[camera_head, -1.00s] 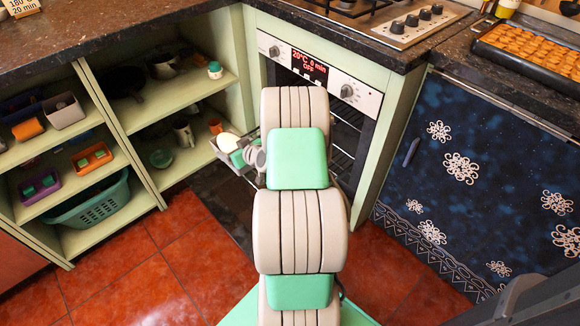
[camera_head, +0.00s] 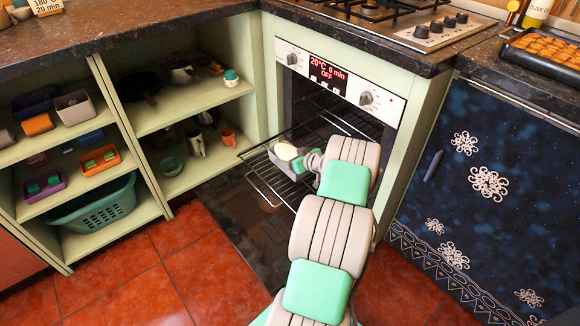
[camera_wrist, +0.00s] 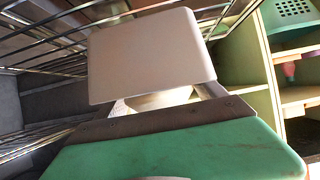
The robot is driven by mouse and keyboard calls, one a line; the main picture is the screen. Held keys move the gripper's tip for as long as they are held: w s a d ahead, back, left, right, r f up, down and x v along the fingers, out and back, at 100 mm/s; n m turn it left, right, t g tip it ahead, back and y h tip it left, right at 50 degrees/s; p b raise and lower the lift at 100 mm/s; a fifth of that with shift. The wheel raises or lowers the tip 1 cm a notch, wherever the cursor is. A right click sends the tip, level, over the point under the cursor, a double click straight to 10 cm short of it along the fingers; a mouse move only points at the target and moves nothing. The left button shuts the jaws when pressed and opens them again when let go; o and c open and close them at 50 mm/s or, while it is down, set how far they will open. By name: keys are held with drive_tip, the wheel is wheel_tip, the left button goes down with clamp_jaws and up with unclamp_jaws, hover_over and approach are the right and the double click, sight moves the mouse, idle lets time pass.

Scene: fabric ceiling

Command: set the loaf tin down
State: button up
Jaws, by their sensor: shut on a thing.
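The loaf tin (camera_head: 288,167) is grey with a pale, rounded filling. It is in my gripper (camera_head: 305,162), over the oven's wire rack (camera_head: 262,183) in the head view. I cannot tell whether its base touches the rack. My gripper is shut on the tin's right side; its fingertips are hard to make out there. In the wrist view a beige block and a green part fill the middle, and a little of the pale filling (camera_wrist: 160,101) shows between them. Most of the tin is hidden there.
The oven (camera_head: 335,75) is open, with its rack sticking out. Open shelves (camera_head: 190,105) with small items and a green basket (camera_head: 95,212) stand to the left. A dark blue cabinet front (camera_head: 500,210) is to the right. The counter above holds a full baking tray (camera_head: 548,55).

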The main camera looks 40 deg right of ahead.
wheel_tip(320, 180, down, 3)
drive_tip(key=shift+b, duration=0.55)
drive_tip(key=shift+r, duration=0.15)
drive_tip(key=o, duration=2)
drive_tip(key=shift+a, duration=0.1)
drive_tip(key=shift+o, duration=0.2)
